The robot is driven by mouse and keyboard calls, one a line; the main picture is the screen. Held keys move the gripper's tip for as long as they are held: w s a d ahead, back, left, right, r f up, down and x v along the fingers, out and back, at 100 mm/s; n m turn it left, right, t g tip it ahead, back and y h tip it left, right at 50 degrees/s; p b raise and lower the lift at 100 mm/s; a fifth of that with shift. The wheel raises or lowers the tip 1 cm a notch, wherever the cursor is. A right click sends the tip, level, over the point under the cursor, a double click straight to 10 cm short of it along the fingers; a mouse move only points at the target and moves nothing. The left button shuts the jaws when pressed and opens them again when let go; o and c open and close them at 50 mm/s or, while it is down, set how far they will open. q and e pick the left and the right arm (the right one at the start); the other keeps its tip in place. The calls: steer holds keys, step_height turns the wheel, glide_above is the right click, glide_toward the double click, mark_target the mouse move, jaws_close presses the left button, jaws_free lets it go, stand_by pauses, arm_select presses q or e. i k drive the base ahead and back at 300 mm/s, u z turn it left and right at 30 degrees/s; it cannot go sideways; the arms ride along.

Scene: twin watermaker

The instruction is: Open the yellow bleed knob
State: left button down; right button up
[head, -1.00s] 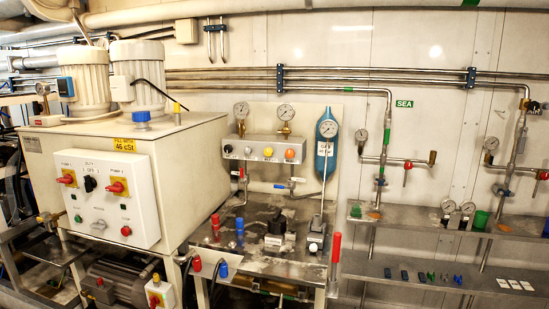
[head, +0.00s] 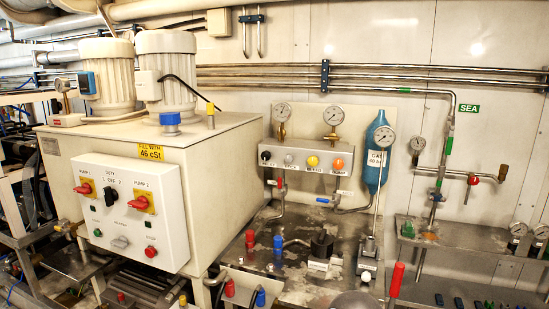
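The yellow bleed knob (head: 312,161) sits on the front of a grey valve panel (head: 303,148) on the back wall. It is in a row between a white knob (head: 288,158) on its left and an orange knob (head: 337,163) on its right. A black knob (head: 266,155) is at the left end of the row. Small labels show below the knobs. I cannot tell from its look whether the yellow knob is open or closed. Neither of my grippers is in view.
A large white tank cabinet (head: 225,140) with a control box (head: 130,210) fills the left. A metal bench (head: 290,285) below the panel carries small fittings. A blue cylinder (head: 377,150) stands right of the panel. A red upright handle (head: 396,280) is at the front right. Space before the knobs looks clear.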

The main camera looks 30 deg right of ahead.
mark_target(313, 160)
steer(key=z, duration=0.05)
steer(key=i, duration=0.9)
steer(key=z, duration=0.5)
